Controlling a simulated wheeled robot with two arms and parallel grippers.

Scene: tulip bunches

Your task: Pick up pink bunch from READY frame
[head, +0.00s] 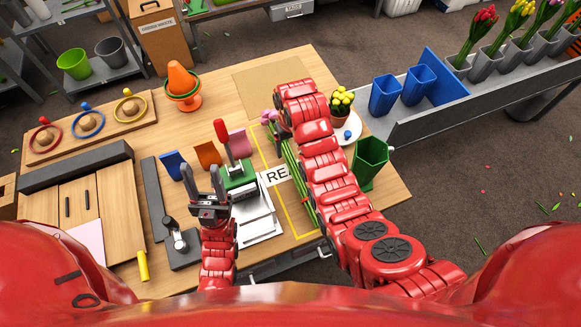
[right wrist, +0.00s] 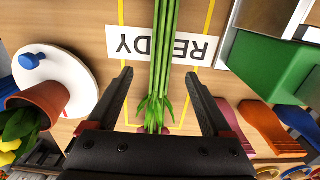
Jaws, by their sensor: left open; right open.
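The pink bunch (head: 268,116) lies in the yellow READY frame (head: 297,232) on the wooden table, its pink heads toward the far side. My right arm covers part of it in the head view. In the right wrist view its green stems (right wrist: 164,45) run between the open fingers of my right gripper (right wrist: 158,74), with a gap on both sides. The pink heads are mostly hidden behind the gripper body. The READY label (right wrist: 162,46) lies under the stems. My left gripper (head: 205,172) is open and empty, left of the frame near the green device.
A green device (head: 238,178) with a red lever stands left of the frame. A potted yellow plant (head: 341,105) on a white plate and a green bin (head: 370,160) stand to the right. Blue bins (head: 384,95) and grey tulip holders (head: 484,92) stand beyond.

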